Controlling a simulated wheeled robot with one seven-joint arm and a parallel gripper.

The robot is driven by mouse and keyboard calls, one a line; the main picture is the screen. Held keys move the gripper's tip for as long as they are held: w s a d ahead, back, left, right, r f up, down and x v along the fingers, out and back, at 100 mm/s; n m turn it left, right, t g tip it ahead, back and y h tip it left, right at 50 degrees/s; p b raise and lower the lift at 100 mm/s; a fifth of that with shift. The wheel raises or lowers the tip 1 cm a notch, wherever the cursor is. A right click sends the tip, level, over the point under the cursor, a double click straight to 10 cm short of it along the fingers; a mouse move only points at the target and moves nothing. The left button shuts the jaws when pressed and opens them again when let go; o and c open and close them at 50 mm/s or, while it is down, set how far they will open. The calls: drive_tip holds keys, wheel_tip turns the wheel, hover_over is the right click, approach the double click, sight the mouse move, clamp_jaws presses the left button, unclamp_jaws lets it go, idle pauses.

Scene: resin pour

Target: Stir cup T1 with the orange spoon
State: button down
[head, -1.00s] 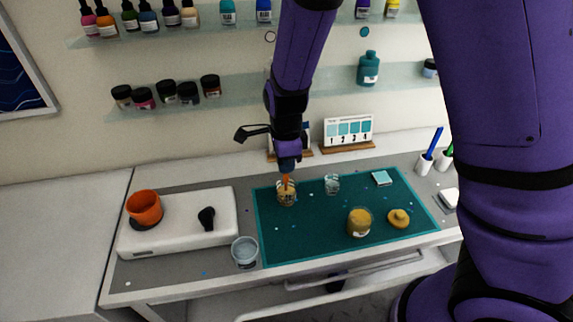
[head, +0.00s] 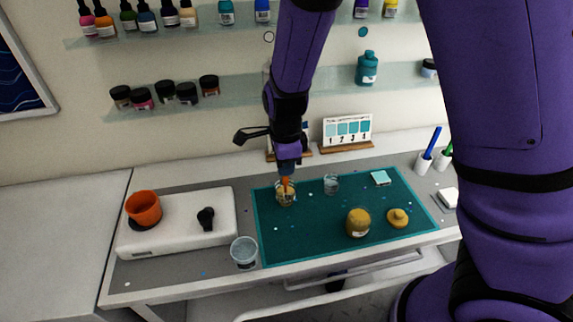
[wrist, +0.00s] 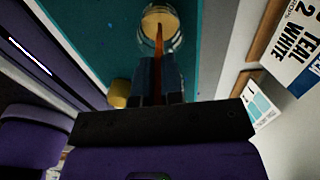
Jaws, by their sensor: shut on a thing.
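A small clear cup with yellowish contents (head: 285,198) stands on the teal mat (head: 310,232); it also shows at the top of the wrist view (wrist: 161,19). I cannot read a label on it, so I cannot tell if it is T1. My gripper (head: 288,170) is above this cup, pointing down. It is shut on the orange spoon (head: 286,182), whose stick runs from the jaws (wrist: 158,85) down into the cup in the wrist view (wrist: 159,45). The spoon's lower end is hidden in the contents.
A second clear cup (head: 331,184) stands right of the first. A yellow jar (head: 358,222) and its lid (head: 397,218) are at the mat's right. A clear tub (head: 244,251) is at the front. An orange cup (head: 144,208) sits on the white device (head: 180,235) at left.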

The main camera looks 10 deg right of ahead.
drive_tip(key=shift+r, duration=0.15)
drive_tip(key=shift+r, duration=3.6)
drive_tip(key=shift+r, duration=2.4)
